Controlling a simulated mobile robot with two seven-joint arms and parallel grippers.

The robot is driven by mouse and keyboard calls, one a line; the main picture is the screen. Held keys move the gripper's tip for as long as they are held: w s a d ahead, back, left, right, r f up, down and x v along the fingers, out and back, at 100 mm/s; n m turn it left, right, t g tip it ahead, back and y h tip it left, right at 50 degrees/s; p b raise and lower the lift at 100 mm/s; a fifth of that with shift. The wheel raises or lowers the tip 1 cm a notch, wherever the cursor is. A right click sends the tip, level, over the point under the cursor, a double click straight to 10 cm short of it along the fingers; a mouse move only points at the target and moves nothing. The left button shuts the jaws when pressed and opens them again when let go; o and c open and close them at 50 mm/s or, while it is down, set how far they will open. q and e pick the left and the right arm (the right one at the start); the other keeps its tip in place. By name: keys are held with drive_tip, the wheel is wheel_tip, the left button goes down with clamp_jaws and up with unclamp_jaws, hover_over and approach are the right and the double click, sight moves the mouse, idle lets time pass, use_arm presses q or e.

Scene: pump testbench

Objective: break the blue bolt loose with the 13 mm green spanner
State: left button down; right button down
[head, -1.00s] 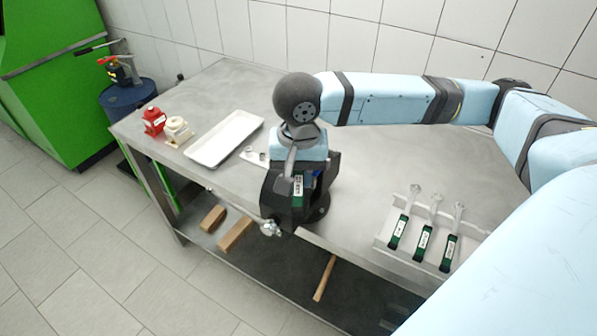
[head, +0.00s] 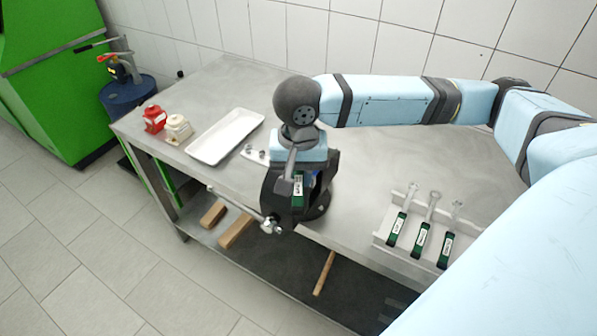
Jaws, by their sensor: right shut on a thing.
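My right gripper (head: 289,180) is at the dark vise (head: 317,211) on the bench's front edge, fingers pointing down. It is shut on a green-handled spanner with a white label (head: 298,189); the size marking is too small to read. A small blue patch (head: 314,178) shows just right of the spanner, perhaps the blue bolt; it is mostly hidden. Whether the spanner's jaw is around it cannot be seen. My left gripper is not in view.
A rack (head: 388,243) with several green-handled spanners stands at the right. A white tray (head: 225,137), a red item (head: 154,119) and a cream item (head: 178,128) are at the left. The vise's bar (head: 236,207) juts out over the front edge.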

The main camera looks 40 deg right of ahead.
drive_tip(key=shift+f, duration=0.95)
drive_tip(key=c, duration=1.5)
unclamp_jaws()
clamp_jaws()
drive_tip(key=shift+s+d+n+p, duration=0.65)
drive_tip(key=shift+d+n+p, duration=0.35)
drive_tip(key=shift+p, duration=0.2)
